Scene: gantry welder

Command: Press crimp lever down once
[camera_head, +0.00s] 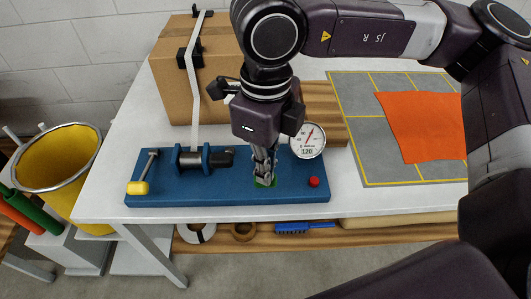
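A blue base plate (210,197) lies along the front of the white table. On its left end stands a thin metal lever with a yellow grip (138,188), tilted. A dark roller in blue brackets (191,158) sits beside it. A round dial gauge (307,141) and a red button (314,182) are on the right end. My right gripper (264,172) points down over the plate, left of the gauge, above a small green patch. Grey metal parts show under its body, and I cannot tell whether it holds anything. My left gripper is out of view.
A cardboard box (180,66) with a pale strap stands behind the plate. A grey yellow-lined mat (359,166) with an orange cloth (424,126) lies on the right. A yellow bin (66,172) stands left of the table. A blue brush (303,227) lies on the lower shelf.

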